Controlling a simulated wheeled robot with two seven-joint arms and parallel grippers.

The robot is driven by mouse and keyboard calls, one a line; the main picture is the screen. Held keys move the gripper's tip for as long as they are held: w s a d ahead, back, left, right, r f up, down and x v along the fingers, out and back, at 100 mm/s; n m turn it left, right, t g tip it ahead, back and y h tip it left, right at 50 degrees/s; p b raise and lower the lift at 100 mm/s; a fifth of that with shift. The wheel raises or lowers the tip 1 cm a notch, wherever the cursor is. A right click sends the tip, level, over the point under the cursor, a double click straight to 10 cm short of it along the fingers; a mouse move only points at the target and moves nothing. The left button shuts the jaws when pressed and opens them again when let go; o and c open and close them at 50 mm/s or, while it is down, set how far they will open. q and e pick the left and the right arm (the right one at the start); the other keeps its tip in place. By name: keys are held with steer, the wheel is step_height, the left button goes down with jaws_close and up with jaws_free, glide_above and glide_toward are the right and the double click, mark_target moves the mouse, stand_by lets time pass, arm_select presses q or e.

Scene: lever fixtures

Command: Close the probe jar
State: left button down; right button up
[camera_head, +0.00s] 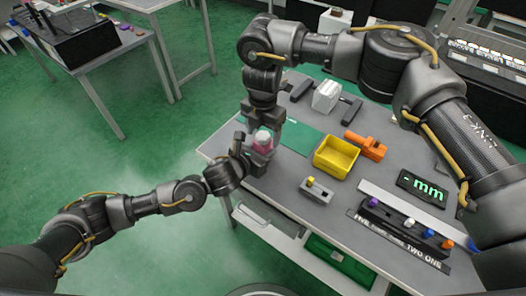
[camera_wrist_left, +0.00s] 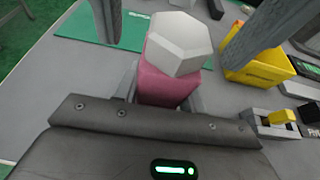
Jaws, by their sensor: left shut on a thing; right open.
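The probe jar (camera_head: 262,151) has a pink body and stands near the left edge of the grey table. It also shows in the left wrist view (camera_wrist_left: 166,86). A whitish, many-sided lid (camera_wrist_left: 180,43) is on top of the body; I cannot tell whether it is fully seated. My left gripper (camera_head: 250,154) is shut on the jar body from the left, low down. My right gripper (camera_head: 263,123) is open and points down from above, its two fingers on either side of the lid with gaps visible in the left wrist view.
A yellow bin (camera_head: 336,158), an orange fixture (camera_head: 366,146) and a grey block with a yellow lever (camera_head: 317,190) stand right of the jar. A green mat (camera_head: 297,141) lies behind it. A white block (camera_head: 327,96) is at the back. A display (camera_head: 422,188) is at right.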

steer(key=shift+r, duration=0.15)
step_height(320, 180, up, 12)
stand_by(0.5)
arm_select(q)
steer(key=c, duration=0.7)
jaws_free()
steer(key=shift+c, duration=0.2)
steer(key=b+v, duration=0.1)
steer(key=v, duration=0.9)
steer(key=shift+s+a+r+b, duration=0.2)
steer(key=shift+s+a+b, duration=0.05)
steer(key=shift+s+b, duration=0.1)
arm_select(e)
step_height(320, 180, down, 2)
